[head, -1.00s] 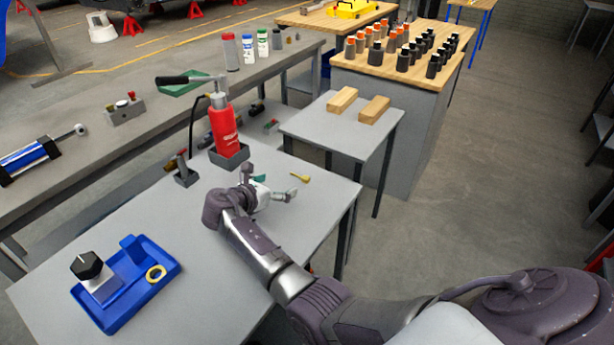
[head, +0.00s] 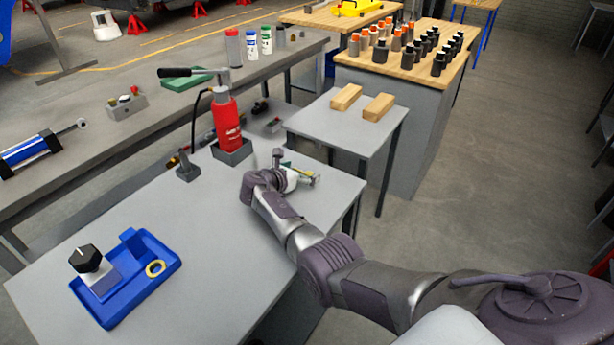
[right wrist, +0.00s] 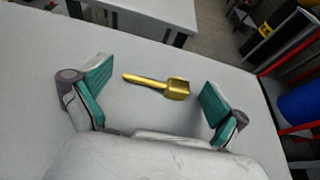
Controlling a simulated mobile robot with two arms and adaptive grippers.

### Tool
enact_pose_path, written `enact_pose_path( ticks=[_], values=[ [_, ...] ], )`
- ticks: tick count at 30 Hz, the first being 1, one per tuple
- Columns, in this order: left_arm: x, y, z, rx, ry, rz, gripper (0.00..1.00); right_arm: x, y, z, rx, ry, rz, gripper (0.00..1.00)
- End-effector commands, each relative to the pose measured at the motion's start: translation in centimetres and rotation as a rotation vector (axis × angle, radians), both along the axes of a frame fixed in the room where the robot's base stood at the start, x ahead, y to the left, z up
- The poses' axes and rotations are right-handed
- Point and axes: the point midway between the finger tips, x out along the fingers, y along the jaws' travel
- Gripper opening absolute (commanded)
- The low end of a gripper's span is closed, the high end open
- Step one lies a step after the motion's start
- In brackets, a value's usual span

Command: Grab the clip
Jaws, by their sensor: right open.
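The clip (right wrist: 160,84) is a small gold piece with a thin stem on the left and a wider cupped end on the right. It lies on the grey table in the right wrist view. My right gripper (right wrist: 152,100) is open, with its teal-padded fingers on either side of the clip and apart from it. In the head view my right gripper (head: 301,174) is low over the table's far right part and largely hides the clip. My left gripper is not in view.
A blue tray (head: 158,283) with a black-knobbed part and a yellow ring is at the front left. A smaller table (head: 350,127) with two wooden blocks stands beyond.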

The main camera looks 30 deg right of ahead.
Motion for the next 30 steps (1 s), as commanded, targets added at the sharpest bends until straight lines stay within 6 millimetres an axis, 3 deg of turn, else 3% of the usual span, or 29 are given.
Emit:
enact_pose_path(
  ticks=[3, 14, 23, 30],
  values=[
    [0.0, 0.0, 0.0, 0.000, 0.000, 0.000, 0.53, 0.0, 0.0, 0.1, 0.000, 0.000, 0.000, 0.98],
    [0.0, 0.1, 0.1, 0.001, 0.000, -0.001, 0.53, 0.0, 0.0, 0.1, -0.001, 0.000, 0.000, 0.40],
    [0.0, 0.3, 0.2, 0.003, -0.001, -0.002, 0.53, 0.0, 0.0, 0.5, 0.000, -0.002, 0.001, 0.40],
    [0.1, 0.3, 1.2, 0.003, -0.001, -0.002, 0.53, 0.0, 0.0, 3.3, -0.001, -0.005, -0.001, 0.40]
  ],
)
